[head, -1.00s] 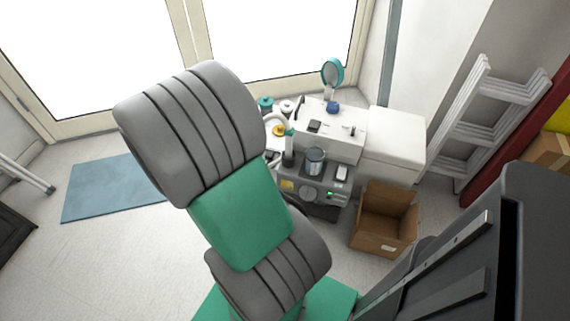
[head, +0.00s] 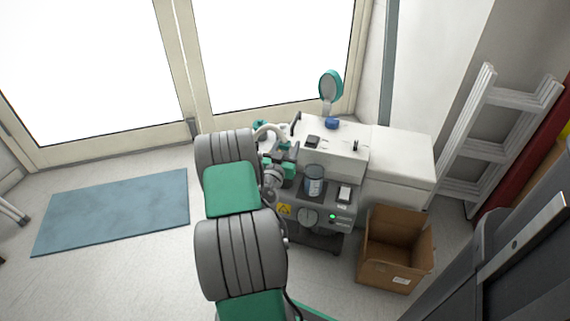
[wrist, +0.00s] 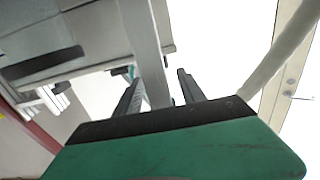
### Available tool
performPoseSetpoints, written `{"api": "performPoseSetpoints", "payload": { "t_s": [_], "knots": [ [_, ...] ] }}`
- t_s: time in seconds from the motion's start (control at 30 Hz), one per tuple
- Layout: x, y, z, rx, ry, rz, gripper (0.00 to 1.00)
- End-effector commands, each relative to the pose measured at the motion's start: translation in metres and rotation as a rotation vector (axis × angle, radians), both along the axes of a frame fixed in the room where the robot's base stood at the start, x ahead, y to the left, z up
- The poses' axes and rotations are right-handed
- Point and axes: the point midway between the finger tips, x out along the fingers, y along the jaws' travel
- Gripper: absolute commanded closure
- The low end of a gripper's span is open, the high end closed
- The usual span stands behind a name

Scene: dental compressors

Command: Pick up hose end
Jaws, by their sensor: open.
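A pale hose (head: 268,128) arches up behind the end of my arm at the left of the compressor unit in the head view. Its end is hidden or too small to make out there. A pale curved tube (wrist: 283,58), likely the same hose, runs down the right side of the wrist view, outside my fingers. My gripper (wrist: 160,82) is open, with two dark fingers apart. A grey bar shows between them, and I cannot tell how far beyond them it lies. In the head view my gripper (head: 287,152) is small and partly hidden beside the unit.
The grey compressor unit (head: 318,217) carries a glass jar (head: 314,182). A white cabinet (head: 400,152) and an open cardboard box (head: 393,270) stand to its right. A white ladder (head: 495,135) leans at the wall. A blue mat (head: 112,212) lies on clear floor at left.

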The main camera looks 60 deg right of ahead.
Motion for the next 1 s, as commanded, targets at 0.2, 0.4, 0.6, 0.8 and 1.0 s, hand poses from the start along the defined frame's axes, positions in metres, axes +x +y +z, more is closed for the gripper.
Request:
{"api": "performPoseSetpoints", "payload": {
  "t_s": [0.2, 0.4, 0.6, 0.8, 1.0],
  "knots": [
    [0.0007, -0.0022, 0.0000, 0.001, 0.000, 0.001, 0.53],
    [0.0007, -0.0019, -0.0001, 0.001, 0.000, 0.000, 0.69],
    [0.0007, -0.0018, -0.0001, 0.001, 0.000, 0.000, 0.85],
    [0.0007, -0.0018, -0.0001, 0.001, 0.000, 0.000, 1.00],
    [0.0007, -0.0018, -0.0001, 0.001, 0.000, 0.000, 1.00]
  ]
}}
